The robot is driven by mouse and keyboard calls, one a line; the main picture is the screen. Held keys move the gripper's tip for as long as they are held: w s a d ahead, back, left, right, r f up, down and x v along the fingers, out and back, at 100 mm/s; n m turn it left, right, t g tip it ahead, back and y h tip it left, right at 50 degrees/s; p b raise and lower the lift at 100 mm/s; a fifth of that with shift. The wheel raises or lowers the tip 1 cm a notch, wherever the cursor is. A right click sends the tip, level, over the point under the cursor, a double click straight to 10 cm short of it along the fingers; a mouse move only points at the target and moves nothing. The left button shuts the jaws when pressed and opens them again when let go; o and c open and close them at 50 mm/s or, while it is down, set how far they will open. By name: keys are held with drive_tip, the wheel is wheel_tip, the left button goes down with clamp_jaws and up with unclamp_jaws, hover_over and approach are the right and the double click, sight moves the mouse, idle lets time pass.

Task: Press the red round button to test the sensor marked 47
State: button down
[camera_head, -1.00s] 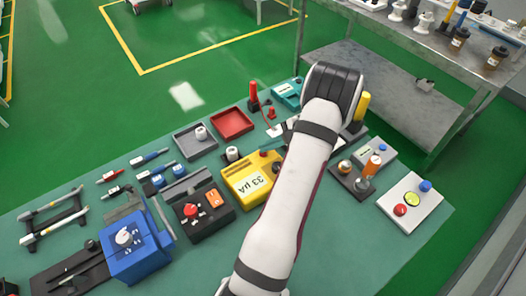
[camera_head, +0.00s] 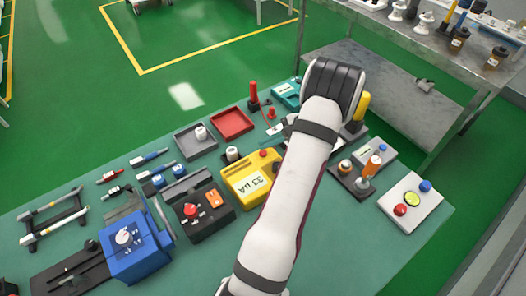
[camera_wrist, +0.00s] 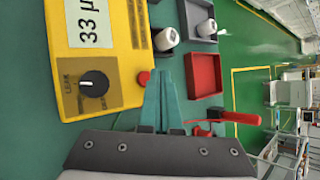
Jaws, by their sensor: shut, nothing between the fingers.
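A yellow meter (camera_head: 240,188) stands mid-table, with a label (camera_head: 258,182) reading "33 µA". A small red round button (camera_head: 263,153) sits at its far end. In the wrist view the meter (camera_wrist: 110,60) fills the upper left, with a black knob (camera_wrist: 94,84) and the red button (camera_wrist: 145,77) at its right edge. My gripper's teal fingers (camera_wrist: 160,78) are together and empty, just right of that button; I cannot tell their height. In the head view my arm hides most of the gripper. I can read no 47.
A black box (camera_head: 198,205) with another red round button (camera_head: 190,210) stands left of the meter.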

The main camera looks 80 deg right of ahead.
sight(267, 154)
drive_tip(key=shift+r, duration=2.5)
drive_tip(key=w+a+r+n+g+y, duration=0.2)
drive_tip(key=w+a+r+n, duration=0.25)
drive_tip(key=w+a, duration=0.55)
drive_tip(key=w+a+r+n+g+y, duration=0.25)
drive_tip(key=w+a+r+n, duration=0.2)
drive_tip(key=w+a, duration=0.6)
drive_tip(key=a+r+n+g, duration=0.1)
drive_tip(key=a+n+g, duration=0.15)
drive_tip(key=a, duration=0.75)
drive_tip(key=s+a+n+g+h, duration=0.2)
drive_tip(key=s+a+n, duration=0.8)
drive_tip(key=a, duration=0.6)
drive_tip(key=shift+s+a+f, duration=0.2)
drive_tip(key=shift+s+a, duration=0.05)
drive_tip(key=shift+s, duration=0.6)
